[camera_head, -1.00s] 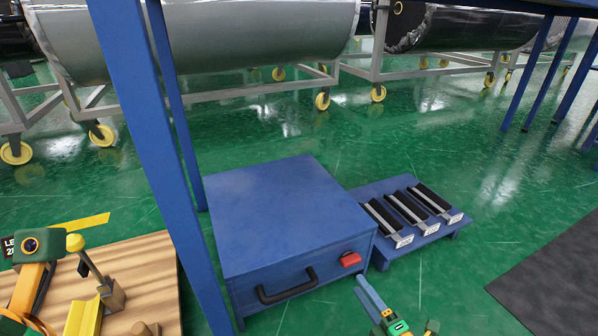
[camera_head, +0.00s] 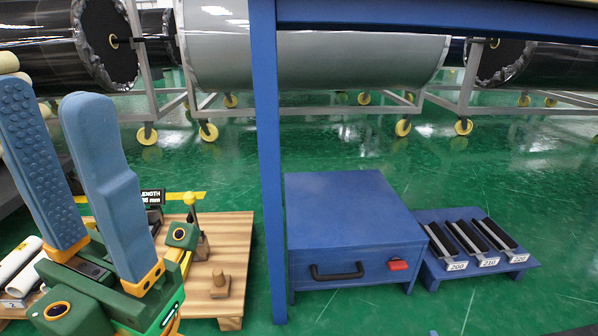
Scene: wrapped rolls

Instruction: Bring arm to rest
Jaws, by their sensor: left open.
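My left gripper (camera_head: 52,105) is large and close to the camera at the left side of the view. Its two blue fingers point up and stand apart, one with a studded inner pad, and nothing is between them. Its green and orange body (camera_head: 110,300) covers part of a wooden pallet (camera_head: 232,245) behind it. My right gripper does not show.
A blue cabinet (camera_head: 345,215) with a black handle and red latch stands on the green floor. Beside it is a low blue stand (camera_head: 432,217) with three labelled black bars. A blue post (camera_head: 268,160) rises nearby. Large wrapped rolls (camera_head: 310,75) lie on wheeled frames behind.

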